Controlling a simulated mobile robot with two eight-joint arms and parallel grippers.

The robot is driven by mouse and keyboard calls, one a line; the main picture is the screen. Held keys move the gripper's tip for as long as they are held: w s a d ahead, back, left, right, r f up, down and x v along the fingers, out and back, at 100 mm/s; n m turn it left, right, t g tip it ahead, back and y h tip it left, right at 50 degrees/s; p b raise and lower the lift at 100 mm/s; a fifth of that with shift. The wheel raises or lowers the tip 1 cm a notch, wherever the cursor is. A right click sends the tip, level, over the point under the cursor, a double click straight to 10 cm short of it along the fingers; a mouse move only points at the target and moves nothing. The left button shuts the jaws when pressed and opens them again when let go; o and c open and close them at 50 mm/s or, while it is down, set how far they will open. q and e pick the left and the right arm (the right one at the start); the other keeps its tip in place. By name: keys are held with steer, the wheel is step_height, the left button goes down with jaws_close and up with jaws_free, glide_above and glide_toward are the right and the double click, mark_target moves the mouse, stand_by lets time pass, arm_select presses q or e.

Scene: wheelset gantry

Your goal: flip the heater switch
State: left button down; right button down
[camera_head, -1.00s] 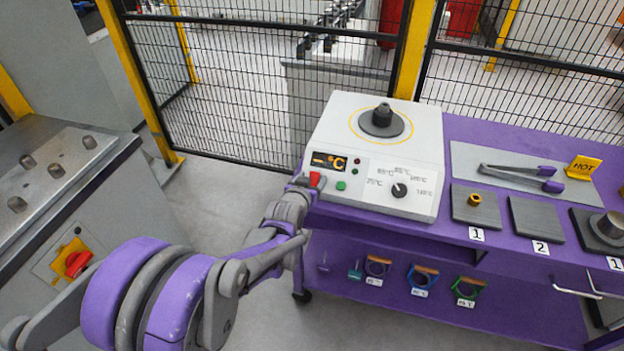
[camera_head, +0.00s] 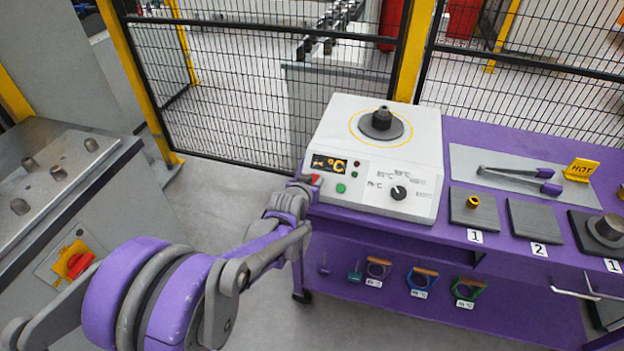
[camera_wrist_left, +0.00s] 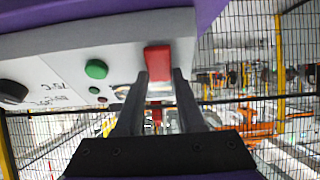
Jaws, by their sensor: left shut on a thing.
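The white heater (camera_head: 395,155) stands on the left end of the purple workbench. Its red switch (camera_head: 315,179) is at the left end of the front panel, beside a green button (camera_head: 341,188). My left gripper (camera_head: 306,184) is at this switch, and the forearm partly covers that corner. In the left wrist view the red switch (camera_wrist_left: 158,62) sits between the two dark fingertips (camera_wrist_left: 160,78), which are shut on it. The green button (camera_wrist_left: 96,69) shows to its left. The display (camera_head: 329,164) is lit orange; its characters are hard to read. My right gripper is not in view.
The heater's dial (camera_head: 399,192) is right of the buttons. Tongs (camera_head: 520,172), a HOT sign (camera_head: 581,169) and numbered plates lie farther right on the bench (camera_head: 460,235). A mesh fence (camera_head: 225,95) stands behind. A grey cabinet (camera_head: 40,220) is at the left.

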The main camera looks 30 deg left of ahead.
arm_select(q)
steer(key=shift+w+r+g+p, duration=0.25)
steer(key=shift+g+p, duration=0.3)
steer(key=shift+g, duration=0.35)
steer(key=shift+f, duration=0.1)
steer(key=c, duration=0.5)
jaws_free()
steer(key=p+v, duration=0.1)
steer(key=v, duration=0.9)
steer(key=shift+s+a+r, duration=0.1)
steer(key=shift+s+r, duration=0.15)
steer(key=shift+r, duration=0.15)
